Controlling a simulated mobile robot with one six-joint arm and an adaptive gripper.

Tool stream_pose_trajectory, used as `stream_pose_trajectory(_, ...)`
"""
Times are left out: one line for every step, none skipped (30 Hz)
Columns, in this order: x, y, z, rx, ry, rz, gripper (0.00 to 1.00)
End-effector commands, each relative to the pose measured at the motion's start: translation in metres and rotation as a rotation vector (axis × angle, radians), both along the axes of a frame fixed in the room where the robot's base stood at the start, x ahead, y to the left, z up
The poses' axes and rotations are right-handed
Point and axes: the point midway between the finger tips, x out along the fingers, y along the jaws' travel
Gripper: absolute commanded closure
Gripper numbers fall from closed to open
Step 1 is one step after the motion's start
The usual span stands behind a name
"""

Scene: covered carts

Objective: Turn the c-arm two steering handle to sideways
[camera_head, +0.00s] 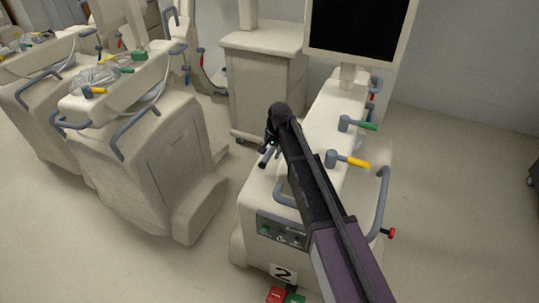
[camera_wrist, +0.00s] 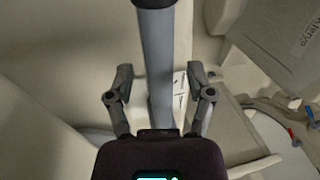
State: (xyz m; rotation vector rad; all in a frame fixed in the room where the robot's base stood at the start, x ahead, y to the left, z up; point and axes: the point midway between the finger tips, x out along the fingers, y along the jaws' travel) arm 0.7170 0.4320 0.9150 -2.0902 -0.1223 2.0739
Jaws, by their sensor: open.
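The c-arm two cart (camera_head: 262,200) is the cream unit marked with a "2" plate (camera_head: 283,273) at its front. A grey bar with a dark end, seemingly its steering handle, runs down the middle of the wrist view (camera_wrist: 157,55). In the head view a short piece of bar (camera_head: 268,157) sticks out at the cart's left edge, below my wrist. My gripper (camera_wrist: 160,78) is open, with one finger on each side of the bar and visible gaps between. Whether the bar's lower part touches my palm is hidden. My arm covers part of the cart's top.
Yellow (camera_head: 352,162) and green (camera_head: 362,125) levers and a grey rail (camera_head: 382,200) stand right of my arm. A dark monitor (camera_head: 357,30) rises behind. Another covered cart (camera_head: 150,140) stands left, across a narrow floor gap. Open floor (camera_head: 460,200) lies to the right.

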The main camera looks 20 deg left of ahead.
Motion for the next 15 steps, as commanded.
stream_pose_trajectory(0.0,0.0002,-0.0006,0.0,0.0,0.0,0.31)
stream_pose_trajectory(0.0,0.0002,-0.0006,0.0,0.0,0.0,0.31)
stream_pose_trajectory(0.0,0.0002,-0.0005,0.0,0.0,0.0,0.31)
stream_pose_trajectory(0.0,0.0002,-0.0004,0.0,0.0,0.0,0.31)
stream_pose_trajectory(0.0,0.0002,-0.0003,0.0,0.0,0.0,0.31)
stream_pose_trajectory(0.0,0.0002,-0.0003,0.0,0.0,0.0,0.31)
stream_pose_trajectory(0.0,0.0002,-0.0003,0.0,0.0,0.0,0.31)
stream_pose_trajectory(0.0,0.0002,-0.0003,0.0,0.0,0.0,0.31)
stream_pose_trajectory(0.0,0.0002,-0.0003,0.0,0.0,0.0,0.34)
stream_pose_trajectory(0.0,0.0002,-0.0003,0.0,0.0,0.0,0.43)
stream_pose_trajectory(0.0,0.0001,-0.0003,0.0,0.0,0.0,0.52)
stream_pose_trajectory(0.0,0.0001,-0.0003,0.0,0.0,0.0,0.64)
stream_pose_trajectory(0.0,0.0001,-0.0003,0.0,0.0,0.0,0.73)
stream_pose_trajectory(0.0,0.0001,-0.0003,0.0,0.0,0.0,0.82)
stream_pose_trajectory(0.0,0.0001,-0.0003,0.0,0.0,0.0,0.94)
